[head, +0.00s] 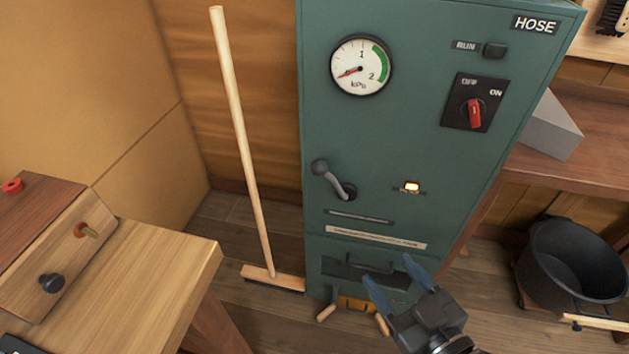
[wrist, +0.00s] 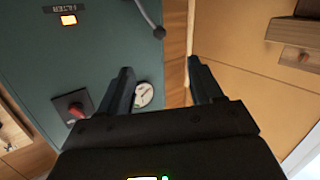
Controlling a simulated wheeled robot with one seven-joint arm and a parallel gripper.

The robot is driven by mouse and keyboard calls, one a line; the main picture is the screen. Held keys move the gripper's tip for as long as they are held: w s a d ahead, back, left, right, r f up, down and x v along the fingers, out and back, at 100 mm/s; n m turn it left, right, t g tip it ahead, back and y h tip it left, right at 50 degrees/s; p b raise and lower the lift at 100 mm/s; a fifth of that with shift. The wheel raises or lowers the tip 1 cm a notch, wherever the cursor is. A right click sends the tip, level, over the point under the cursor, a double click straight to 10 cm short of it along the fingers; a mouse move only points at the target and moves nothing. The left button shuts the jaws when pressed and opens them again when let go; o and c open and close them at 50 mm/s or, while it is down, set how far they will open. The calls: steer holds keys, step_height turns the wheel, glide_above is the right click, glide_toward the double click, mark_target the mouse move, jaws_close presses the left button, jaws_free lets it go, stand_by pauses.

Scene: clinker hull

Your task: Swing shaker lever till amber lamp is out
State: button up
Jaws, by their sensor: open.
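The grey shaker lever (head: 335,182) is on the front of the green cabinet (head: 395,135), its knob up and to the left of its pivot. Its knob end also shows at the top of the wrist view (wrist: 158,32). The amber lamp (head: 412,187) right of the lever is lit, and also glows in the wrist view (wrist: 69,19) by a FILTER label. My gripper (head: 388,268) is open and empty, below and right of the lever in the head view. Both fingers are apart from the lever; the wrist view (wrist: 161,67) shows nothing between them.
A gauge (head: 361,65) reads low, outside its green band. A red rotary switch (head: 474,113) and dark RUN lamp (head: 494,50) are at the upper right. A broom (head: 243,140) leans left of the cabinet. A workbench (head: 150,280) stands at left, a black tub (head: 570,265) at right.

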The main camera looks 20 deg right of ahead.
steer(key=b, duration=0.3)
glide_toward(322, 175)
steer(key=shift+m+t+h, duration=0.3)
steer(key=shift+t+h, duration=0.3)
steer(key=shift+t, duration=0.1)
steer(key=w, duration=0.7)
steer(key=w+f, duration=0.1)
steer(key=w, duration=0.3)
steer(key=shift+w+f, duration=0.1)
steer(key=shift+w, duration=0.35)
jaws_close()
